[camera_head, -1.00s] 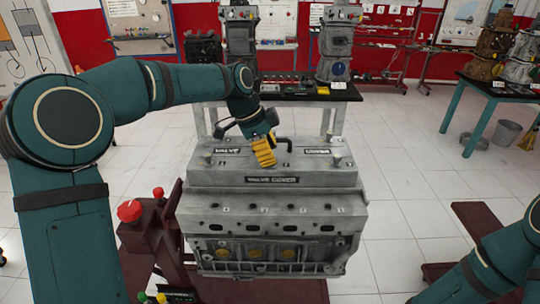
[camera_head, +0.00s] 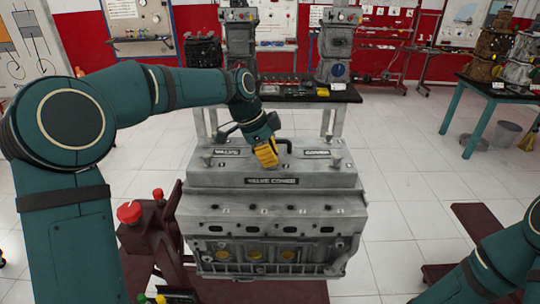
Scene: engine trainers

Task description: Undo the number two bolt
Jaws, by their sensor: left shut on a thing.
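The grey engine block (camera_head: 270,235) stands in the middle of the view with its valve cover (camera_head: 240,172) on top. My left gripper (camera_head: 267,158) is above the middle of the cover, its yellow fingers pointing down. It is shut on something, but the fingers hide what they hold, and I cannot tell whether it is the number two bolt. A bolt (camera_head: 207,160) stands at the cover's left and another (camera_head: 336,161) at its right. My right arm shows at the lower right; its gripper is out of view.
A dark curved pipe (camera_head: 284,143) rises just behind the left gripper. A maroon stand with a red knob (camera_head: 129,212) is left of the engine. A table (camera_head: 310,92) with parts stands behind. The white floor at right is mostly clear.

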